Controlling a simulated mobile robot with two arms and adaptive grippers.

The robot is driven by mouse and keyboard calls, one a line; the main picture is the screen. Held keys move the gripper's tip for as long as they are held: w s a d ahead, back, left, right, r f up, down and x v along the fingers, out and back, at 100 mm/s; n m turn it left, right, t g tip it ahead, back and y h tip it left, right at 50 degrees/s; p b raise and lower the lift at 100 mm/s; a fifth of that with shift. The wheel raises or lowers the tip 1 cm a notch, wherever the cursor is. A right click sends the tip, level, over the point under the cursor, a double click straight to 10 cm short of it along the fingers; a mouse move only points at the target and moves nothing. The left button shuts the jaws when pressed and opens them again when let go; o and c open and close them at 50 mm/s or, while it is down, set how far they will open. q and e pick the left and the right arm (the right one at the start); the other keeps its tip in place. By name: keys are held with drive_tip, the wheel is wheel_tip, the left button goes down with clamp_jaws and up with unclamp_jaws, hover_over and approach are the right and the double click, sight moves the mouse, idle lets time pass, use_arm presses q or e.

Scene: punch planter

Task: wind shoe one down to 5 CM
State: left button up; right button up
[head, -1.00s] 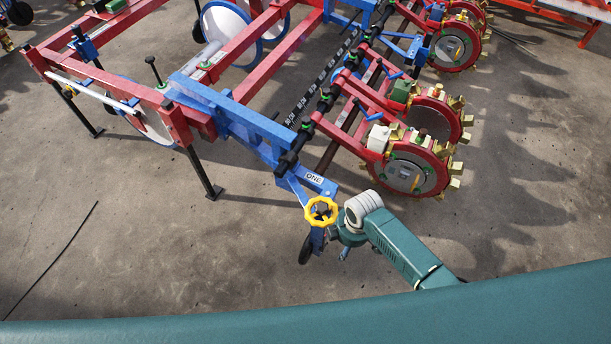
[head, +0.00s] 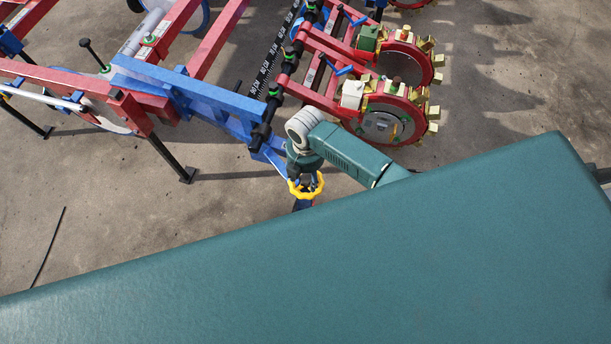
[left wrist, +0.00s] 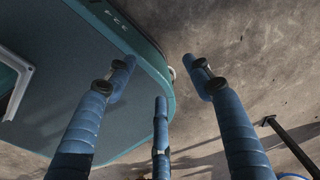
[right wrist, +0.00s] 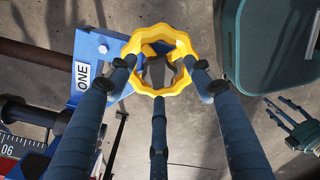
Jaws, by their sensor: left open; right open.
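The yellow handwheel (head: 306,188) sits on the blue bracket of the planter frame. In the right wrist view the wheel (right wrist: 162,58) has a dark hub, and the blue plate beside it bears the label ONE (right wrist: 83,76). My right gripper (head: 305,180) is over the wheel. In the right wrist view its fingers (right wrist: 160,78) are spread at the wheel's rim and open; whether they touch it I cannot tell. My left gripper (left wrist: 160,76) is open and empty above the concrete. The head view does not show the left gripper.
A black scale bar (head: 270,68) with white marks runs along the frame. Red wheel units with brass-coloured punches (head: 388,122) stand to its right. A black support leg (head: 170,158) stands at left. Bare concrete (head: 110,215) lies in front. My teal body covers the lower head view.

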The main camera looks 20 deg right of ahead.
drive_tip(key=shift+f, duration=0.45)
drive_tip(key=c, duration=1.2)
use_arm(q)
drive_tip(key=shift+w+a, duration=0.15)
use_arm(e)
drive_tip(key=shift+o, duration=0.2)
